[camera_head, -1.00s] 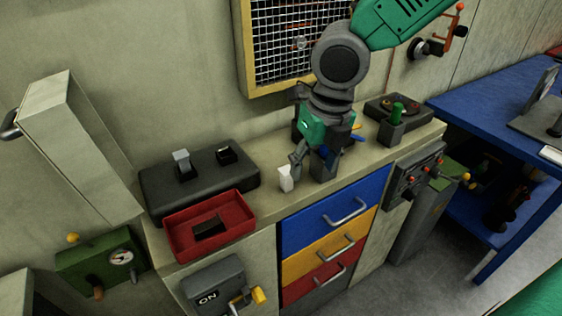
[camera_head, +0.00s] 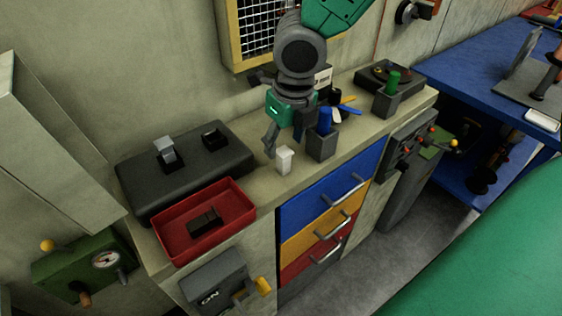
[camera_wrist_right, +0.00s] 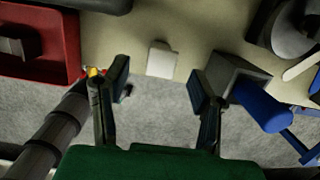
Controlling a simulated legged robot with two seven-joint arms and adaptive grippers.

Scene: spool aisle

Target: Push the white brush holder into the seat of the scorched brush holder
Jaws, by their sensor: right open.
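The white brush holder (camera_head: 285,160) stands upright on the bench top, right of the red tray; it also shows in the right wrist view (camera_wrist_right: 162,60). My right gripper (camera_head: 284,141) is open and empty, just behind and above it. In the wrist view the holder appears between the spread fingers (camera_wrist_right: 157,82), slightly beyond their tips, with no visible contact. A black base block (camera_head: 135,188) carries a grey-topped upright piece (camera_head: 165,152) and a black seat-like piece (camera_head: 212,137). A dark piece, perhaps the scorched brush holder (camera_head: 204,220), lies in the red tray. My left gripper is out of view.
The red tray (camera_head: 222,241) sits at the bench's front left. A grey cup (camera_head: 322,146) with a blue handle stands close right of the gripper; another grey cup (camera_head: 387,103) holds a green one. Drawers are below. Bare bench top lies between tray and white holder.

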